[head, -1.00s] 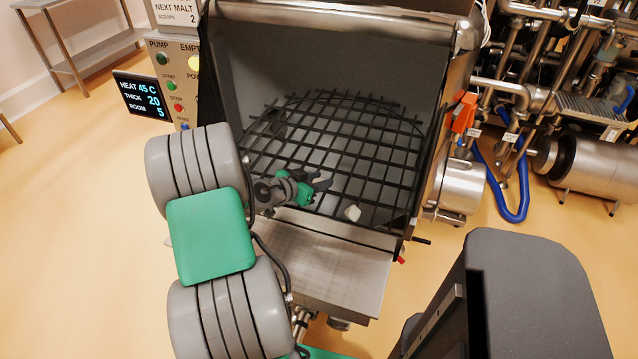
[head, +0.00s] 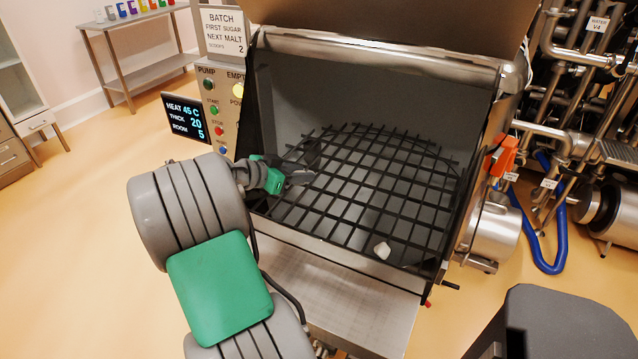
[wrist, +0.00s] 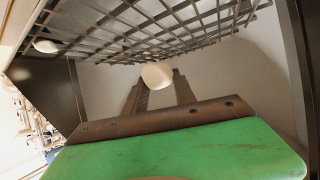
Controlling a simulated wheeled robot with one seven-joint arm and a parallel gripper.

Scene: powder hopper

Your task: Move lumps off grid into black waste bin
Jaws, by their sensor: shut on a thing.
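My gripper (head: 304,174) is over the left part of the black grid (head: 352,222) inside the steel hopper. In the wrist view its fingers (wrist: 155,92) are shut on a white lump (wrist: 157,75). That held lump cannot be made out in the head view. A second white lump (head: 382,250) lies on the grid near its front right. A white lump also shows at the left of the wrist view (wrist: 46,46). The black waste bin is not recognisable in either view.
The hopper's steel walls (head: 385,85) rise around the grid. A control panel (head: 222,108) and a small display (head: 186,119) stand to the left. A steel shelf (head: 339,308) juts out in front. Pipework (head: 570,110) fills the right. Open floor lies left.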

